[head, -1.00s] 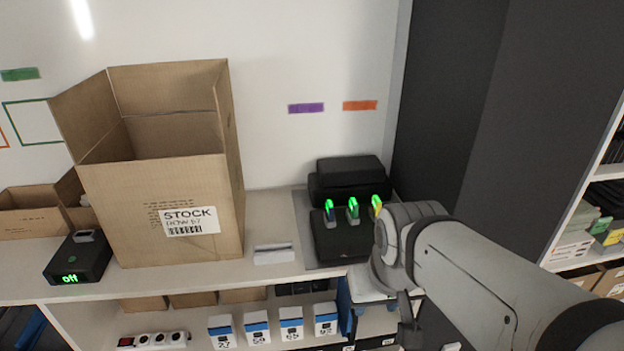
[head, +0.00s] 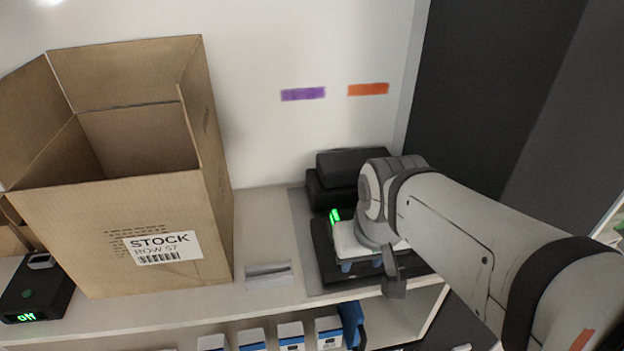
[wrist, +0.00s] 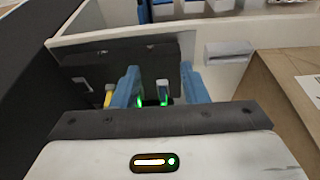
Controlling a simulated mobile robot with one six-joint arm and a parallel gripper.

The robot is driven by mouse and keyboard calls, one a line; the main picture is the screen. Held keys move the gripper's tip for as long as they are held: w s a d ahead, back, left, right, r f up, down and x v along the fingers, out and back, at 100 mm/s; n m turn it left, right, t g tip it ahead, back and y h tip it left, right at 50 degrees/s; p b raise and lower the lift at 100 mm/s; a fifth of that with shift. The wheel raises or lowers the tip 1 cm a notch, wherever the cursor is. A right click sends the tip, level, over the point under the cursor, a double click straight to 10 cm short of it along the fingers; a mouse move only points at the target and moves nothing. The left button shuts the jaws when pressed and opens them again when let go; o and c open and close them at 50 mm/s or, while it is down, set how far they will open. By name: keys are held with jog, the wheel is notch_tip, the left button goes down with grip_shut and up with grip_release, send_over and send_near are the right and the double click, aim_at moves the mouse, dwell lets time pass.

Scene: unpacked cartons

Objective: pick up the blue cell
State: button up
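A black charger (head: 325,255) stands on the shelf against the wall, with upright cells in it that show green lights. In the head view only a green-lit cell top (head: 335,215) shows beside my gripper (head: 362,265), which hides the rest. In the wrist view my gripper (wrist: 162,88) is open, its two blue fingers apart. A pale-topped cell, which looks like the blue cell (wrist: 163,92), shows between them, nearer the right finger. A yellow cell (wrist: 108,95) stands left of the left finger. Another green light glows by that finger. I cannot tell whether the fingers touch anything.
A large open carton (head: 110,225) marked STOCK stands to the left. A small pale block (head: 268,274) lies between it and the charger. A black box (head: 38,290) with a green display is at the far left. A dark panel (head: 490,90) rises at the right.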

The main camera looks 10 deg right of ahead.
jog(key=w, duration=0.9)
jog(key=t, duration=0.1)
send_over(336, 216)
jog(key=s, duration=0.2)
notch_tip(336, 216, down, 5)
jog(key=shift+a+r, duration=0.15)
jog(key=shift+r, duration=0.05)
jog(key=shift+t, duration=0.3)
jog(key=shift+p+x, duration=0.65)
jog(key=shift+x, duration=2.5)
jog(key=shift+c, duration=0.6)
grip_shut()
